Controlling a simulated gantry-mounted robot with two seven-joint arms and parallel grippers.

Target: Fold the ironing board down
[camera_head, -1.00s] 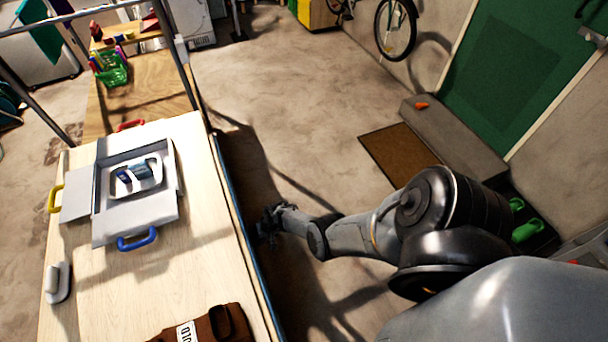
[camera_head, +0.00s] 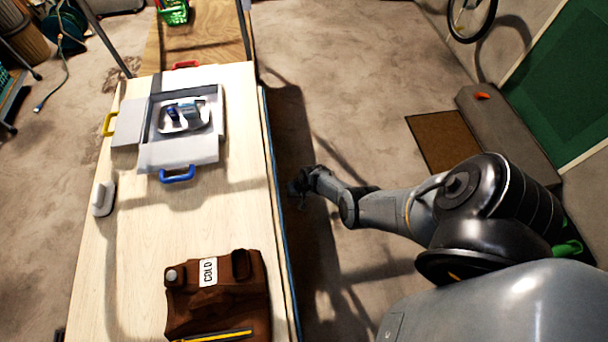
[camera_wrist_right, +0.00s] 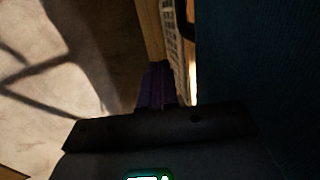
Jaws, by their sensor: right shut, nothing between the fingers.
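No ironing board shows plainly. A thin blue edge (camera_head: 284,230) runs along the right side of the light wooden table in the head view, and I cannot tell whether it belongs to the board. A dark blue surface (camera_wrist_right: 260,70) fills the right of the right wrist view, close to the gripper. My right gripper (camera_head: 297,187) is shut and empty, just right of the table's side, over the shaded floor. Whether it touches the blue edge is unclear. My left gripper is not in view.
The wooden table (camera_head: 235,215) holds an open grey box (camera_head: 180,155) with coloured handles, a brown cloth item (camera_head: 240,295) with a "COLD" label, and a white iron-like object (camera_head: 103,198). A brown mat (camera_head: 445,142) lies on the floor at right. Open floor lies between.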

